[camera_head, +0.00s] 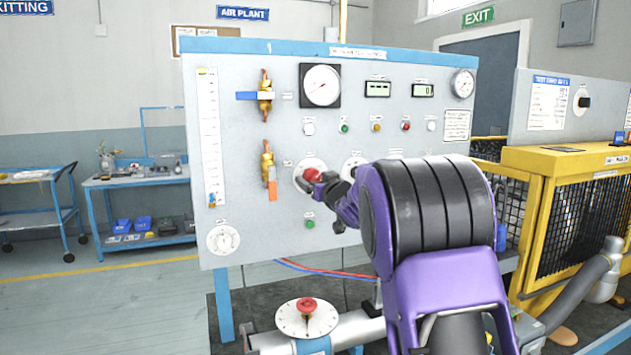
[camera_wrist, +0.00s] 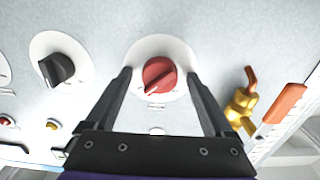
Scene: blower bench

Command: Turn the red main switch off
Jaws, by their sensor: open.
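The red main switch (camera_head: 311,175) is a round rotary knob on a white disc on the grey panel. In the wrist view the red knob (camera_wrist: 159,75) shows with a pointer line running toward the lower left of the picture. My gripper (camera_wrist: 163,82) is open, with one dark finger on each side of the knob and visible gaps between. I cannot tell whether the fingertips reach the panel. In the head view my gripper (camera_head: 318,184) is at the knob and covers part of it. A black rotary knob (camera_wrist: 57,69) on its own white disc is beside it.
Brass valves with a blue handle (camera_head: 248,96) and an orange handle (camera_head: 272,189) are left of the switch. A green button (camera_head: 310,224) lies below it. A red knob on a white dial (camera_head: 306,305) stands on the pipework in front. A yellow cage (camera_head: 570,205) is at right.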

